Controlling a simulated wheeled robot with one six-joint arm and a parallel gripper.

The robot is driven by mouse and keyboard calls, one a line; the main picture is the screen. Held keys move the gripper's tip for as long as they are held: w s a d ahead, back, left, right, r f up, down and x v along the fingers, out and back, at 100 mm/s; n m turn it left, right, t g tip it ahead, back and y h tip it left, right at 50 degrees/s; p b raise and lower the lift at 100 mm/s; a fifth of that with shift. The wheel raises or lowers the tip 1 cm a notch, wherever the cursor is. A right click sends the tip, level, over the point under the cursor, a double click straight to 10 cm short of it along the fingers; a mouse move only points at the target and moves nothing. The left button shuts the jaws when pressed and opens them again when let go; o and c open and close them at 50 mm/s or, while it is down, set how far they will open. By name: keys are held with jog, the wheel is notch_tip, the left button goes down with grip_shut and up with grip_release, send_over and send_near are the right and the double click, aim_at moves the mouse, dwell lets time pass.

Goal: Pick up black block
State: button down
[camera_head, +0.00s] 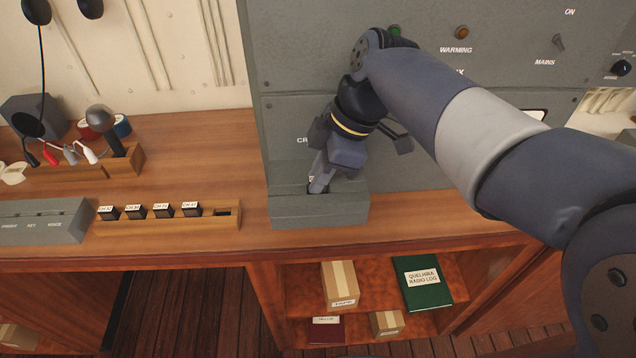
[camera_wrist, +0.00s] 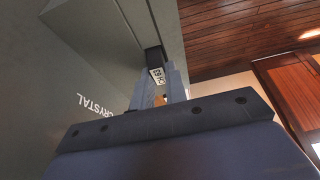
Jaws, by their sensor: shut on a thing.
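A black block with a white "CH" label shows in the wrist view (camera_wrist: 153,58), held between the fingertips of my gripper (camera_wrist: 160,80). Its far end meets the grey box under the "CRYSTAL" lettering; how deep it sits in the opening I cannot tell. In the head view my gripper (camera_head: 318,184) points down at the grey ledge (camera_head: 318,215) at the panel's foot and hides most of the block. Several other labelled black blocks (camera_head: 163,211) stand in a wooden rack (camera_head: 150,224) to the left. The rack's rightmost slot is empty.
A grey keyed unit (camera_head: 45,222) lies left of the rack. A wooden tray (camera_head: 75,172) with cables and a dark knobbed object stands behind it. The grey panel (camera_head: 300,90) rises behind my gripper. Boxes and a green log book (camera_head: 422,284) lie on the shelf below.

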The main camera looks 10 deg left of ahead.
notch_tip(320, 180, up, 10)
dwell(0.6)
jog(key=shift+s, duration=0.1)
